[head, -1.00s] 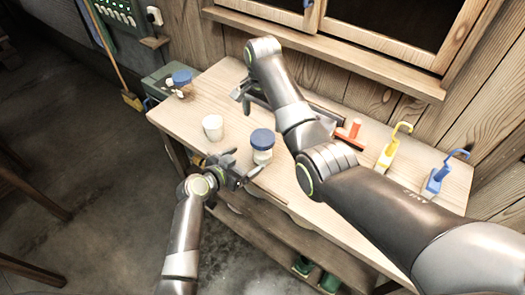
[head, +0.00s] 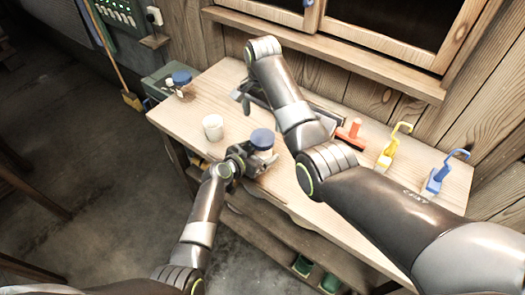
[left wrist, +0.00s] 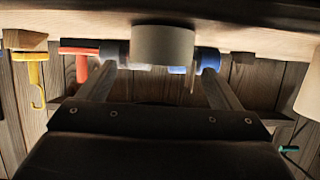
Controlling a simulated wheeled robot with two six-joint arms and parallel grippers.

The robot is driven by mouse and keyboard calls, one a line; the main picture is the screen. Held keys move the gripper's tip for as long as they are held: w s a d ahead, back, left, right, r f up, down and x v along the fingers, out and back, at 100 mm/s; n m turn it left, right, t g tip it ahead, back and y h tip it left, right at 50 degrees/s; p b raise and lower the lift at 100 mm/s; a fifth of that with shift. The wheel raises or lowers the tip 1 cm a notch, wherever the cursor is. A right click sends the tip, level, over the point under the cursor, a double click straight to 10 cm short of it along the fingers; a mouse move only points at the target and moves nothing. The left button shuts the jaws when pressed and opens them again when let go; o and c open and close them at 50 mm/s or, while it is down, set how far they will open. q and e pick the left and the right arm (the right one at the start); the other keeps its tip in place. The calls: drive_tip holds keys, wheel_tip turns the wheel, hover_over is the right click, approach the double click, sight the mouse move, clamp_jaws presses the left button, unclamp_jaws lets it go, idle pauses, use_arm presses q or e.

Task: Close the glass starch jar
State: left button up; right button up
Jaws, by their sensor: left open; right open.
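The glass jar with the blue lid (head: 262,139) stands near the front edge of the table. Its lid sits over the top; whether it is fully seated cannot be told. My left gripper (head: 255,163) is open low at the jar, partly hidden, with its fingers around or beside the body. In the left wrist view, which looks upside down, a pale cylinder, seemingly the jar (left wrist: 163,45), shows between the two open fingers (left wrist: 160,62). Contact cannot be told. My right gripper (head: 243,95) is open above the back of the table, partly hidden by its arm, away from the jar.
A white cup (head: 213,127) stands left of the jar. A red tool (head: 350,134), a yellow hook (head: 393,148) and a blue hook (head: 443,175) line the back. The front right tabletop (head: 330,218) is clear.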

use_arm(q)
clamp_jaws()
use_arm(e)
drive_tip(key=n, duration=1.2)
drive_tip(key=shift+n, duration=0.3)
drive_tip(key=n, duration=0.4)
drive_tip(key=shift+n, duration=0.4)
drive_tip(key=n, duration=0.4)
drive_tip(key=shift+n, duration=0.3)
drive_tip(key=n, duration=0.4)
drive_tip(key=shift+n, duration=0.4)
drive_tip(key=n, duration=0.4)
drive_tip(key=shift+n, duration=0.3)
